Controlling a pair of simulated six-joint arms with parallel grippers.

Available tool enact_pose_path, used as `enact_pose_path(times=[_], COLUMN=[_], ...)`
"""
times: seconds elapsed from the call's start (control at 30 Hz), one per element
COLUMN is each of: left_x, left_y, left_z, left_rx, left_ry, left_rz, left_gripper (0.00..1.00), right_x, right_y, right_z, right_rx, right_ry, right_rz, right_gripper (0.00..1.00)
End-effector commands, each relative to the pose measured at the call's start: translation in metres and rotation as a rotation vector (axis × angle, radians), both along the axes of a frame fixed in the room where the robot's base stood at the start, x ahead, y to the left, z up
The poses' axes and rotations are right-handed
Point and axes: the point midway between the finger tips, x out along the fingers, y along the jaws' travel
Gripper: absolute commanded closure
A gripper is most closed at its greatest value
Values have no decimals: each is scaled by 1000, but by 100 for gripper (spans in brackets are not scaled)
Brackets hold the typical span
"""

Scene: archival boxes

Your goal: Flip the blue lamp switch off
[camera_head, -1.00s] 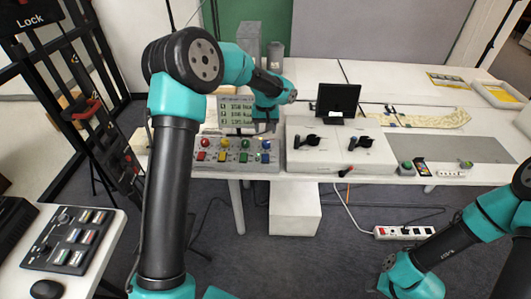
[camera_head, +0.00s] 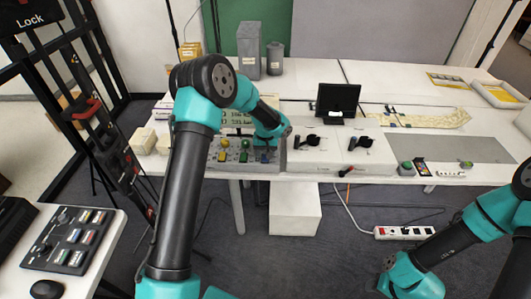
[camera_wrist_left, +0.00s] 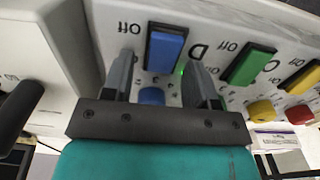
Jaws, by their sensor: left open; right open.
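The blue switch (camera_wrist_left: 165,48) is a rectangular rocker on a light grey panel in the left wrist view. An upside-down "Off" label is beside its far end, and a small green light glows by its near end. A round blue knob or lamp (camera_wrist_left: 151,96) lies nearer the gripper. My left gripper (camera_wrist_left: 162,80) is open and empty, its two fingers on either side of the blue parts; I cannot tell whether they touch the panel. In the head view my left gripper (camera_head: 266,154) is over the panel's right end and largely hides the blue switch. My right gripper is out of view.
A green switch (camera_wrist_left: 250,65) and a yellow switch (camera_wrist_left: 303,77) sit beside the blue one. A white box with black levers (camera_head: 340,150) stands close to the right of my left gripper. A black screen (camera_head: 338,98) is behind it.

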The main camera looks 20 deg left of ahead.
Motion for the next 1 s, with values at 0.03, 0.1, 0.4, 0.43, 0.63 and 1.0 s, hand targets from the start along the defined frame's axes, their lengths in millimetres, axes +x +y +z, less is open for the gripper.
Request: enact_pose_path(times=[0.03,0.1,0.4,0.43,0.63,1.0], left_x=[0,0,0,0,0,-1], left_y=[0,0,0,0,0,1], left_z=[0,0,0,0,0,1], left_rx=[0,0,0,0,0,19], left_ry=[0,0,-1,0,-1,-37], left_rz=[0,0,0,0,0,1], left_gripper=[47,47,69,72,91,96], right_x=[0,0,0,0,0,0], right_y=[0,0,0,0,0,0], right_z=[0,0,0,0,0,0], right_rx=[0,0,0,0,0,0], right_ry=[0,0,0,0,0,0], right_rz=[0,0,0,0,0,0], right_gripper=[57,57,57,57,57,57])
